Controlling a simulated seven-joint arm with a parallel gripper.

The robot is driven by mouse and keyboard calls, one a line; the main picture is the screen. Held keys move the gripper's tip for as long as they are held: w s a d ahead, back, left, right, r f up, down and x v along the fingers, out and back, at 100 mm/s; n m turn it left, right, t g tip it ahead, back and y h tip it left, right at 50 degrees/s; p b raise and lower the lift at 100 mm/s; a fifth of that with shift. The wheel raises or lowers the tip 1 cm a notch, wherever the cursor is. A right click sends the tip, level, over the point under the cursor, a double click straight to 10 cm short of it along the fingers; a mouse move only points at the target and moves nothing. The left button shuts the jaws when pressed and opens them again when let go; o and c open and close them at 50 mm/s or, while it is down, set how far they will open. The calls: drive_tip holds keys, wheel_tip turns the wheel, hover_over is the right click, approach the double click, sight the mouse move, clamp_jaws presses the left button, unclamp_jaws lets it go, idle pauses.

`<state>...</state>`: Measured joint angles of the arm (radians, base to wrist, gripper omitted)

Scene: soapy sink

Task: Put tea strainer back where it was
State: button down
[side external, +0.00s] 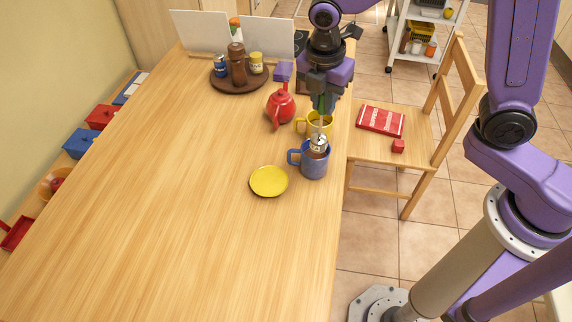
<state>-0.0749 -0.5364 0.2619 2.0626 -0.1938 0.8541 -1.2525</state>
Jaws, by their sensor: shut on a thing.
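The tea strainer (319,143) is a small silvery piece at the mouth of the blue mug (314,165), near the table's right edge. My gripper (321,104) points down above the mugs and is shut on the strainer's upper part, which is mostly hidden by the fingers. I cannot tell whether the strainer is inside the blue mug's rim or just above it. A yellow mug (301,124) stands right behind the blue mug, partly covered by my gripper and the strainer.
A red teapot (280,106) stands just behind and left of the mugs. A round brown tray (232,86) with jars and a brown mill is farther back. A chair (420,143) bearing a red packet stands right of the table. The table's left and front are clear.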

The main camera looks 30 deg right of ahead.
drive_tip(key=s+a, duration=0.3)
drive_tip(key=s, duration=0.2)
drive_tip(key=w+a+f, duration=0.6)
drive_tip(key=w+f, duration=0.6)
drive_tip(key=shift+w+a+f, duration=0.1)
drive_tip(key=shift+f, duration=0.1)
drive_tip(key=c, duration=1)
unclamp_jaws()
drive_tip(key=shift+c, duration=0.2)
drive_tip(key=shift+r, duration=0.1)
